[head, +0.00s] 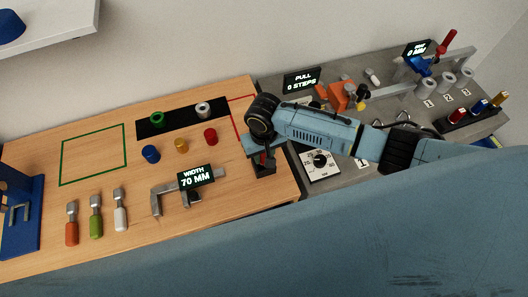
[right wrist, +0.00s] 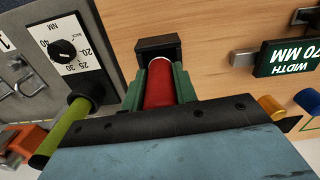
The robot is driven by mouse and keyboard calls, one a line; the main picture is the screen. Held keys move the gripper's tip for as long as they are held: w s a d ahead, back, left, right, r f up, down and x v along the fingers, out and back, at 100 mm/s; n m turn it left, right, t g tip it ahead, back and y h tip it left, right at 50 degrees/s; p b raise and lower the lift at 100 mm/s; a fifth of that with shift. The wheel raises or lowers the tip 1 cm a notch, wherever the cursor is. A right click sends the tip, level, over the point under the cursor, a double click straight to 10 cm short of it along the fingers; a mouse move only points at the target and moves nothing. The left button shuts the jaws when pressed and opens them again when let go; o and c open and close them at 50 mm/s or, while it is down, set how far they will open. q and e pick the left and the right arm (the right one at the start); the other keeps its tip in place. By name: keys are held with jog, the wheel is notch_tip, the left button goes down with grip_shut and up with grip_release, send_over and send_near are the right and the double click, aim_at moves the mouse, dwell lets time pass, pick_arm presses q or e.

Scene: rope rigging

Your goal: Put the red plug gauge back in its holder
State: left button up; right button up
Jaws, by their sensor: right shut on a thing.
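My right gripper (head: 262,153) is over the wooden bench near its right edge. In the right wrist view its green-padded fingers (right wrist: 160,92) are shut on a red cylinder (right wrist: 159,84) with a pale rim, which looks like the red plug gauge. A small black block (right wrist: 157,44) lies just past the fingertips. In the head view this black block (head: 264,170) is right below the gripper. I cannot tell whether the red cylinder touches the block or sits in it. My left gripper is not in view.
A caliper (head: 157,199) with a "70 MM" display (head: 196,177) lies left of the gripper. Blue (head: 151,153), yellow (head: 181,145) and red (head: 210,136) cylinders stand behind it. A dial box (head: 320,162) is to the right. A black rack (head: 460,121) holds coloured handles farther right.

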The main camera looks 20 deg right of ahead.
jog(key=shift+f+b, duration=0.3)
jog(key=shift+f, duration=0.35)
jog(key=o, duration=1.2)
jog(key=shift+c, duration=0.2)
notch_tip(320, 180, up, 13)
jog(key=shift+r+p, duration=0.2)
jog(key=shift+p, duration=0.45)
